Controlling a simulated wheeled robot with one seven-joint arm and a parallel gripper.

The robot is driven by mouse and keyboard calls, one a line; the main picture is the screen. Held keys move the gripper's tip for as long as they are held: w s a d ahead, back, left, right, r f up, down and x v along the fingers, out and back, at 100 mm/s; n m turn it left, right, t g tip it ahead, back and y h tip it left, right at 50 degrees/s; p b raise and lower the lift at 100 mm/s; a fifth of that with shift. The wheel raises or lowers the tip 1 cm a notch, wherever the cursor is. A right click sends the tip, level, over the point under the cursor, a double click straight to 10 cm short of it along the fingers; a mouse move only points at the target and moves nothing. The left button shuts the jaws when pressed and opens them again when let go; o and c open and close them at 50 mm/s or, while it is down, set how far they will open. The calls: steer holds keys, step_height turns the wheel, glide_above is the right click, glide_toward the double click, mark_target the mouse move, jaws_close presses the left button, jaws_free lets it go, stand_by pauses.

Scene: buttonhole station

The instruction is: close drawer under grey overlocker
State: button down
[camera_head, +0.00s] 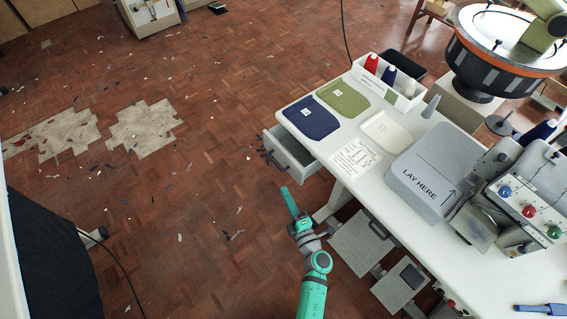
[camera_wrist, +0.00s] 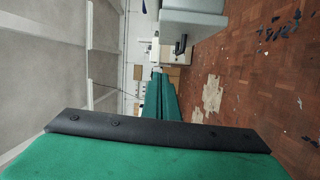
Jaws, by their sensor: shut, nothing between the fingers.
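The white drawer (camera_head: 291,152) stands pulled out from under the left end of the white table, its grey inside visible from above. Its front faces left, with a dark handle (camera_head: 268,157) on it. The grey overlocker (camera_head: 520,196) stands on the table at the right, with coloured dials on its face. My gripper (camera_head: 285,190) is shut and empty, in front of the table's near side. In the picture its tip is just below the drawer, apart from it. In the wrist view my green fingers (camera_wrist: 159,92) lie together; the drawer is not recognisable there.
The white table (camera_head: 371,184) bears blue and green cloth pieces, a thread box (camera_head: 388,84) and a grey "LAY HERE" plate (camera_head: 425,172). Grey pedals (camera_head: 362,243) sit beneath it. The parquet floor left of the drawer is open, with small scraps scattered about.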

mark_target(290, 159)
steer(key=shift+n, duration=0.5)
steer(key=d+x, duration=0.1)
steer(key=x, duration=0.7)
steer(key=w+d+x, duration=0.1)
steer(key=x, duration=0.3)
steer(key=shift+w+d+f, duration=0.25)
steer(key=shift+w+f, duration=0.05)
steer(key=shift+f, duration=0.05)
steer(key=shift+w+d, duration=0.45)
steer(key=shift+d, duration=0.2)
steer(key=shift+w+d, duration=0.55)
steer(key=shift+d, duration=0.15)
steer(key=shift+w+d, duration=0.5)
steer(key=shift+d, duration=0.2)
steer(key=shift+a, duration=0.1)
